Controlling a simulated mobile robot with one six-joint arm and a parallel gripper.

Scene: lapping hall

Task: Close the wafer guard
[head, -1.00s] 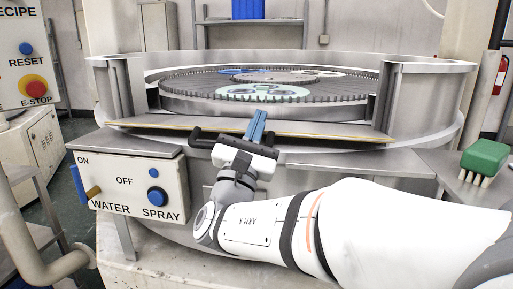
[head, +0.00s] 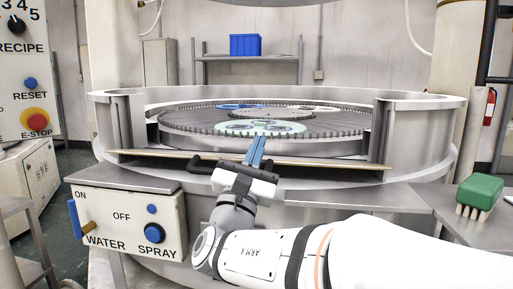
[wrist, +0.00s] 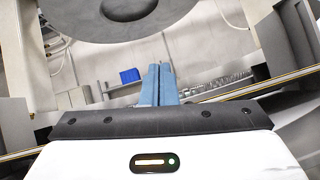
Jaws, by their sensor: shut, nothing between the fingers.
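The wafer guard (head: 330,163) looks like a thin, wide panel with a tan edge. It lies low and nearly flat across the front opening of the round lapping machine, so the opening above it is uncovered. A black bar (head: 201,163), seemingly its handle, shows at its front edge, partly hidden by my gripper. My gripper (head: 257,149) has its blue fingers shut and empty, over the middle of the guard's front edge. I cannot tell whether it touches the guard. The fingers also show in the wrist view (wrist: 158,85), with part of the tan edge at right.
Behind the guard is the toothed ring (head: 190,122) with round carriers. Metal walls (head: 425,125) flank the opening. A control box (head: 130,218) with a water lever and spray button stands front left. A green brush (head: 480,190) lies on the right shelf.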

